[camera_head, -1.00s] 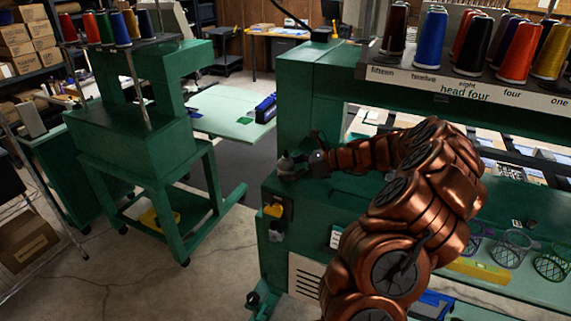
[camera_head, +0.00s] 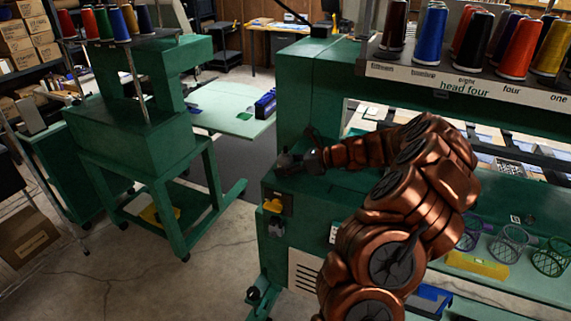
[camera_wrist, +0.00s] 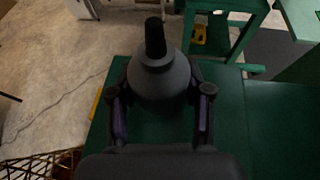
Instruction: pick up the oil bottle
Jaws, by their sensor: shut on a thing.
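The oil bottle (camera_wrist: 160,76) is dark grey with a round body and a narrow black spout. In the wrist view it sits between the two fingers of my gripper (camera_wrist: 160,100), which is shut on its body. In the head view my gripper (camera_head: 296,161) is at the left end of the green machine's top (camera_head: 345,180), and the bottle there is small and dark, hard to tell from the fingers. Whether the bottle's base touches the green surface cannot be told.
A rack of thread cones (camera_head: 520,50) stands above the green machine at right. Mesh cups (camera_head: 510,240) sit on its lower shelf. A second green machine (camera_head: 140,140) stands at left, with concrete floor (camera_head: 120,270) around it. A pale green table (camera_head: 232,110) is behind.

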